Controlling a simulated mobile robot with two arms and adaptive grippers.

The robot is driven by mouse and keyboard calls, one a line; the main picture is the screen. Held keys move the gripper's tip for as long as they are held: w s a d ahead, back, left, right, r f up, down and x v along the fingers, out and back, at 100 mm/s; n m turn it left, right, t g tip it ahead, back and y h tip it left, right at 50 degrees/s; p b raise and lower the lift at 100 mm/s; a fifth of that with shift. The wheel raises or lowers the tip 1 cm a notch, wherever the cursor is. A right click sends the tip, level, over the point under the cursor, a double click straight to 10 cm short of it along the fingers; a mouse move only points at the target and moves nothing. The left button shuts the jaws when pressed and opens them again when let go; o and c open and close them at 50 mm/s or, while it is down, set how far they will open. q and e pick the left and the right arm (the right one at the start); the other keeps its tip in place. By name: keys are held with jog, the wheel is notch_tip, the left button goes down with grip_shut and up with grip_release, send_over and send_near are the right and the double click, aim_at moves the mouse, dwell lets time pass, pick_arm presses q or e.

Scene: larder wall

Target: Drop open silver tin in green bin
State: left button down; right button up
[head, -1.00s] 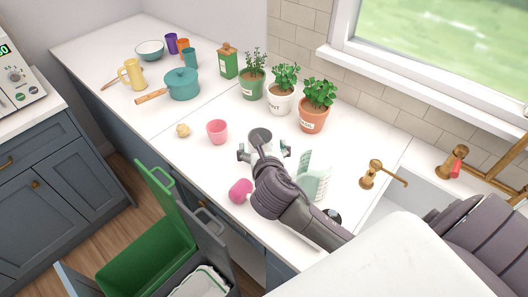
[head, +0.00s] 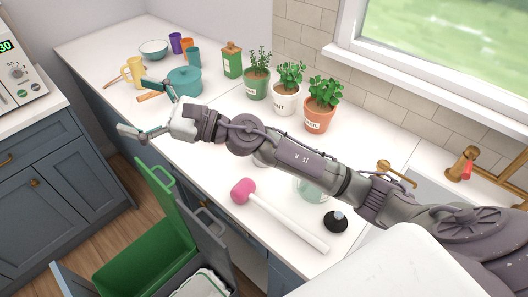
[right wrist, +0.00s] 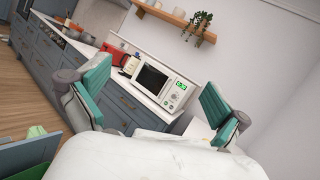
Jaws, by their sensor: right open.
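My right arm reaches leftward across the counter in the head view. Its gripper (head: 143,110) is open and empty, above the counter's front edge near the teal pan. The right wrist view shows both teal finger pads (right wrist: 155,90) wide apart with nothing between them. A small pale grey part of what looks like the silver tin (head: 262,161) shows just below my forearm. The rest of it is hidden, and it appears to stand on the counter. The green bin (head: 150,252) is open in a pulled-out drawer below the counter, with its lid (head: 154,195) upright.
A pink-headed mallet (head: 240,192) and a black-and-grey round item (head: 336,222) lie at the counter front. Potted herbs (head: 286,97) stand by the wall. The teal pan (head: 186,80), yellow jug (head: 134,70) and cups are at the far left. A grey bin (head: 205,240) adjoins the green one.

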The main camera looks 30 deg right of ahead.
notch_tip(320, 180, down, 10)
jog(key=d+n+g+h+b, duration=0.2)
jog(key=n+g+h, duration=0.3)
jog(key=g, duration=0.4)
jog(key=w+d+m+g+h+b, duration=0.15)
jog(key=d+m+h, duration=0.4)
jog(key=d, duration=0.75)
jog(key=d+m+g+h, duration=0.25)
jog(key=d+h, duration=0.55)
jog(key=d, duration=0.4)
jog(key=shift+t+y, duration=0.25)
jog(key=shift+t, duration=0.25)
jog(key=f+p, duration=0.1)
jog(key=f, duration=0.3)
jog(key=f+p, duration=0.2)
jog(key=f, duration=0.3)
jog(key=s+f+p, duration=0.1)
jog(key=f, duration=0.4)
jog(key=shift+s, duration=0.1)
jog(key=shift+f, duration=0.25)
jog(key=c, duration=1.3)
jog(key=shift+c, duration=0.2)
